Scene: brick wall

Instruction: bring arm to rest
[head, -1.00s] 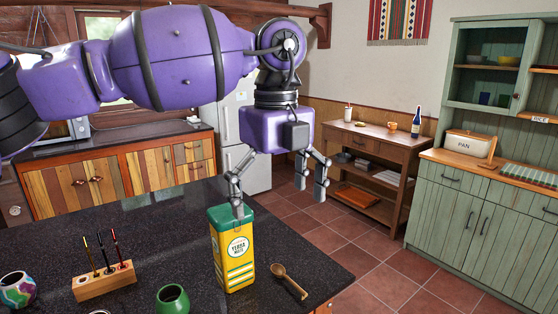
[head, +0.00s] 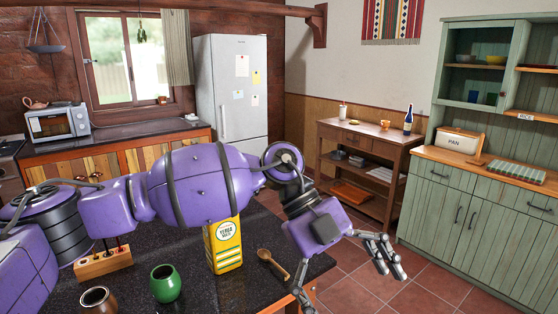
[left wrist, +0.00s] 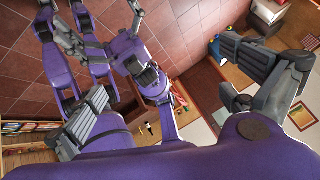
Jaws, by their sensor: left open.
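My left arm reaches in from the left in the head view, over the dark counter (head: 200,283). My left gripper (head: 352,290) is open and empty, past the counter's right edge and tilted toward the lower right. Its two fingers are spread apart, with red floor tiles behind them. In the left wrist view the open fingers (left wrist: 168,80) have nothing between them. A yellow and green yerba mate tin (head: 226,248) stands upright on the counter, its top hidden behind my forearm.
A wooden spoon (head: 272,265) lies right of the tin. A green cup (head: 165,285), a brown cup (head: 98,301) and a wooden pen holder (head: 104,262) stand to the left. Tiled floor (head: 370,282) is open toward the side table (head: 368,140) and green cabinet (head: 470,215).

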